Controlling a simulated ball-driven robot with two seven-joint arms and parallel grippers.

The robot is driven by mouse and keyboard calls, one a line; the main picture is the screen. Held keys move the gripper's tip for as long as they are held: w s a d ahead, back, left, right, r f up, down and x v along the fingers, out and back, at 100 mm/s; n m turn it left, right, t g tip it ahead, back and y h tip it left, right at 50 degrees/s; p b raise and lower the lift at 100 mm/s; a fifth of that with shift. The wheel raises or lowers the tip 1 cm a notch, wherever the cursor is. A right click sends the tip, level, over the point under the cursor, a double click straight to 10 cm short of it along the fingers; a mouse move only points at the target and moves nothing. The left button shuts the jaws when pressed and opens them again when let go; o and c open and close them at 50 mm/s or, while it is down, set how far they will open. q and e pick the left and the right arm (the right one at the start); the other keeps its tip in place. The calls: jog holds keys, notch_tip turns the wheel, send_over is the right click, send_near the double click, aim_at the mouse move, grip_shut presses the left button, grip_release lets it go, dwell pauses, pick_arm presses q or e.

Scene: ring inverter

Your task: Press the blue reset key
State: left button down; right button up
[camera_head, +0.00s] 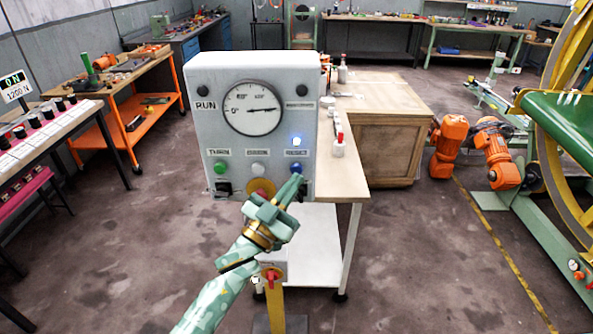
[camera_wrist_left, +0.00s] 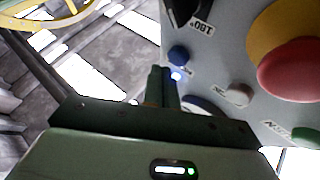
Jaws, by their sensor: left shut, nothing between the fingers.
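The blue reset key (camera_head: 297,168) is at the right end of the button row on the grey control panel (camera_head: 205,120). It also shows in the left wrist view (camera_wrist_left: 178,55), just beyond my fingertips. My left gripper (camera_head: 294,184) is shut and empty, with its fingertips in front of the panel just below the blue key. In the left wrist view its fingers (camera_wrist_left: 163,78) point toward the key. I cannot tell whether they touch it. A blue-white lamp (camera_head: 296,141) is lit above the key. My right gripper is not in view.
A white button (camera_head: 258,168) and a green button (camera_head: 221,167) share the row. A red mushroom button on a yellow plate (camera_wrist_left: 300,65) sits below the row, partly behind my arm in the head view. A gauge (camera_head: 252,108) is above.

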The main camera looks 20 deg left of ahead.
pick_arm(q)
jog(key=shift+w, duration=0.1)
jog(key=shift+w+a, duration=0.15)
jog(key=shift+w, duration=0.15)
jog(key=shift+w+a, duration=0.1)
jog(key=shift+w, duration=0.35)
dwell(0.9)
jog(key=shift+s, duration=0.15)
jog(key=shift+s+d+p, duration=0.25)
jog(key=shift+s+p, duration=0.1)
jog(key=shift+s, duration=0.4)
jog(key=s+p, duration=0.1)
jog(key=s, duration=0.1)
jog(key=s+d+p, duration=0.1)
jog(key=s, duration=0.1)
jog(key=shift+s+d, duration=0.2)
jog(key=shift+s, duration=0.2)
